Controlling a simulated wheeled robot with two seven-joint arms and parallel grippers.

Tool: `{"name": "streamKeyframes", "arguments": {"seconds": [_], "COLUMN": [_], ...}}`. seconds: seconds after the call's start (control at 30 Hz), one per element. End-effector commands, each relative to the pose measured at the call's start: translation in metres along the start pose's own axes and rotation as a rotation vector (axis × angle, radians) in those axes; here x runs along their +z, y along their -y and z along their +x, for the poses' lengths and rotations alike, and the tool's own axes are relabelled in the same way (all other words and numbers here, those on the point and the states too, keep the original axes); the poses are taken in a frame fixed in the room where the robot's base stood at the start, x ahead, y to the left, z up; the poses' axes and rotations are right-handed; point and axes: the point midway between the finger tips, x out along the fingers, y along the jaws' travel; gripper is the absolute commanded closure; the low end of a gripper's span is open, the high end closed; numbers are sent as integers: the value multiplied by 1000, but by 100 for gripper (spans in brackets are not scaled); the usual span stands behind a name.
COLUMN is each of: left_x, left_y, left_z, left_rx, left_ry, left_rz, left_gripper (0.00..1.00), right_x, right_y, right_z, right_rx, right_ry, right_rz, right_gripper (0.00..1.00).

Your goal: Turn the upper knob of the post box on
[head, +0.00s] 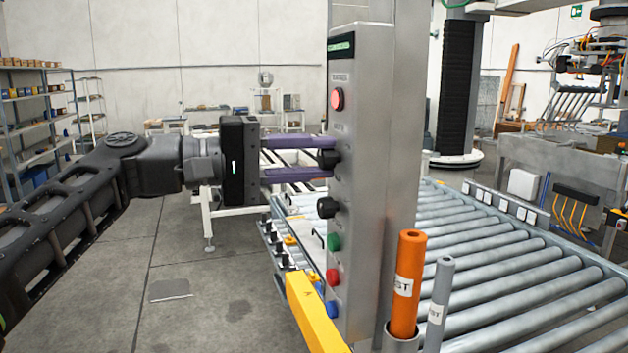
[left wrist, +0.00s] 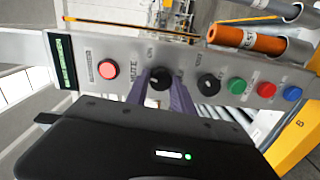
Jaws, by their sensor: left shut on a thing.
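The post box (head: 372,130) is a tall grey metal box with a small dark display at its top. Its upper knob (head: 328,159) is black and sits below a red button. My left gripper (head: 322,158) reaches in from the left, with its two purple fingers around the upper knob and shut on it. In the left wrist view the upper knob (left wrist: 160,79) shows between the fingers, beside an ON label. The lower black knob (head: 327,207) is below and free; it also shows in the left wrist view (left wrist: 209,84). My right gripper is not in view.
Green (head: 334,242), red (head: 333,277) and blue (head: 332,308) buttons are below the knobs. An orange tube (head: 407,285) and a grey tube (head: 439,305) stand right of the box. A roller conveyor (head: 500,270) lies behind it. The floor at left is mostly clear.

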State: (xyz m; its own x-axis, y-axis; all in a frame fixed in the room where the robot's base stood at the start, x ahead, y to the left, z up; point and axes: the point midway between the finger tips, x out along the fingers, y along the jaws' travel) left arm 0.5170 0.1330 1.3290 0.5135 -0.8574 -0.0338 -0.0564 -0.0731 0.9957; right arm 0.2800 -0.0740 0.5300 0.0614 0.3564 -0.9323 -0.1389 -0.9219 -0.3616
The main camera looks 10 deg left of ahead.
Motion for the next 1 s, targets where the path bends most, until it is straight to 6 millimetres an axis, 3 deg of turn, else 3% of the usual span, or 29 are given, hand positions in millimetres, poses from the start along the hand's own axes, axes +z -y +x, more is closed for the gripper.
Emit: {"name": "streamKeyframes", "arguments": {"seconds": [0.1,0.5,1.0], "left_x": [1,1,1], "left_y": [6,3,0], "left_z": [1,1,0], "left_rx": [-4,-13,-17], "left_ry": [-1,-10,-12], "left_rz": [109,395,472], "left_gripper": [100,100,100], "right_x": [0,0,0], "right_y": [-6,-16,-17], "right_z": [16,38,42], "right_rx": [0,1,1], "right_ry": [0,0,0], "right_rz": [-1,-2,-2], "right_gripper": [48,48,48]}}
